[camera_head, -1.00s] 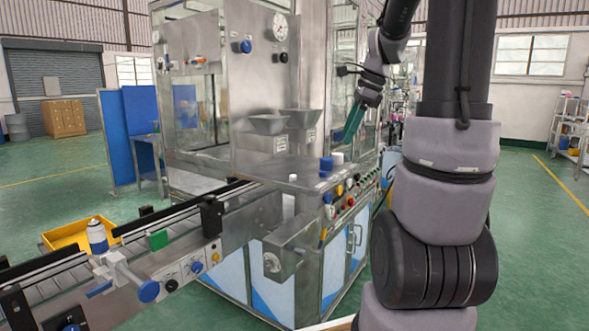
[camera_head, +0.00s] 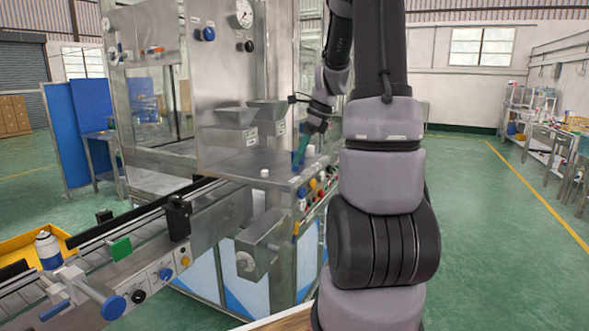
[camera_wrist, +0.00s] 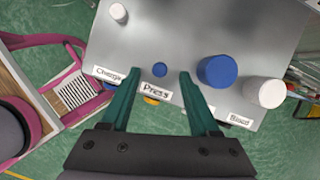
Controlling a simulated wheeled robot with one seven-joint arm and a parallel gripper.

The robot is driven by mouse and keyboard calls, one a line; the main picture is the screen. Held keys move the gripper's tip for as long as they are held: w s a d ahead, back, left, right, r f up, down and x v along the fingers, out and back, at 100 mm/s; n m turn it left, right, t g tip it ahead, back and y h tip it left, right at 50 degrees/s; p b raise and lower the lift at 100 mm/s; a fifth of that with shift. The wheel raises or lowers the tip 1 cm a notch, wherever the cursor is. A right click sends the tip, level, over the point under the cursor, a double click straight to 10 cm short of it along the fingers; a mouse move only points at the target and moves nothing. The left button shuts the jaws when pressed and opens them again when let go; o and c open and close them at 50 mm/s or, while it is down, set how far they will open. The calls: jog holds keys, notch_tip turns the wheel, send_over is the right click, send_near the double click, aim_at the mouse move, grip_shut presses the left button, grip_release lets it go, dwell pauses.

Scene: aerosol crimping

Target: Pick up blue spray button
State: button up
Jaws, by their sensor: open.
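The button cannot be made out there.
A small white button (camera_wrist: 118,13) stands at the far left. Label plates line the worktop's edge. The conveyor (camera_head: 110,255) with a can (camera_head: 48,250) is at left.

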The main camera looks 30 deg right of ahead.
jog(key=shift+x, duration=1.05)
grip_shut()
